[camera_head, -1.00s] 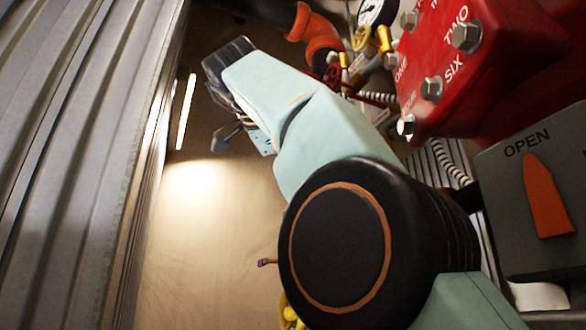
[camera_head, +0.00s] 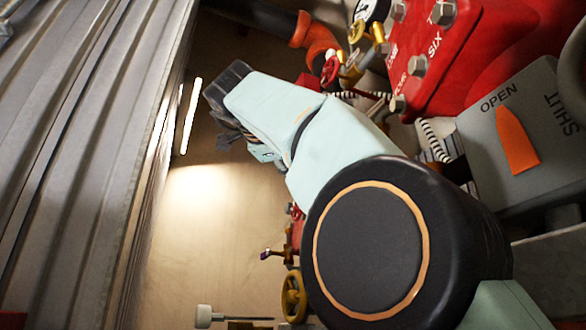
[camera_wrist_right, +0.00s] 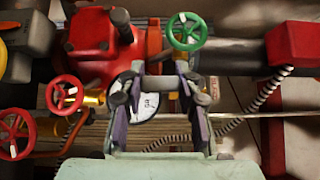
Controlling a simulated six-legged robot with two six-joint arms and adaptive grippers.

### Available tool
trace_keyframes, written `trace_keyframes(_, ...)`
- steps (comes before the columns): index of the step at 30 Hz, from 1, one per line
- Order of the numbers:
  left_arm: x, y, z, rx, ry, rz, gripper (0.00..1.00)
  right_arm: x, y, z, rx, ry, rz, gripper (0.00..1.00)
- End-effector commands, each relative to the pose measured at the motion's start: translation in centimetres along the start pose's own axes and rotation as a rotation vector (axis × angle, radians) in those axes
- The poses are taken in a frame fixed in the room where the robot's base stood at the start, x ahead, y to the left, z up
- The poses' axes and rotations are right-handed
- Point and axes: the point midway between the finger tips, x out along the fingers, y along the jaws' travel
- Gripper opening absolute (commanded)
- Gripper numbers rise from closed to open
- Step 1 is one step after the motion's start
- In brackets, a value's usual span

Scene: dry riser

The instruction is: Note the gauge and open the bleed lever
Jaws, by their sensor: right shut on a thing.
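In the head view, my right arm reaches up and left to my right gripper (camera_head: 228,135), whose tips are mostly hidden. In the right wrist view, my right gripper (camera_wrist_right: 160,72) has its fingers around a dark piece, which I cannot make out clearly. A round white gauge (camera_wrist_right: 145,106) shows behind the fingers, partly covered; its reading is not legible. A gauge (camera_head: 372,8) also shows at the top edge of the head view, cut off. I cannot tell which part is the bleed lever. My left gripper is not in view.
A grey plate (camera_head: 548,125) marked OPEN and SHUT has an orange pointer (camera_head: 517,142) by OPEN. Red bolted housing (camera_head: 440,55) is beside it. Green (camera_wrist_right: 187,31) and red handwheels (camera_wrist_right: 64,95) stand near the gripper. Corrugated metal (camera_head: 80,150) lines the left.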

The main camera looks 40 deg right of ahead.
Motion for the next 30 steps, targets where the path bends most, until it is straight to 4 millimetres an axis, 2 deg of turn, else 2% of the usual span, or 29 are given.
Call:
trace_keyframes(7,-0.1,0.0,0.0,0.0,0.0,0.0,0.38,0.0,0.1,0.1,-0.001,-0.001,0.005,0.02)
trace_keyframes(8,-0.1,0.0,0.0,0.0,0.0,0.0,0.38,0.0,0.1,0.1,-0.001,-0.001,0.005,0.35)
trace_keyframes(16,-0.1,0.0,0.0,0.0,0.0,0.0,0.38,0.0,0.1,0.1,-0.001,-0.001,0.004,0.58)
trace_keyframes(25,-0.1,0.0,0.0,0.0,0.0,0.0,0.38,0.0,0.0,0.1,-0.003,0.0,0.006,0.58)
trace_keyframes(30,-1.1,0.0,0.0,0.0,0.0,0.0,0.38,-0.1,-0.3,-0.1,-0.042,0.001,0.047,0.58)
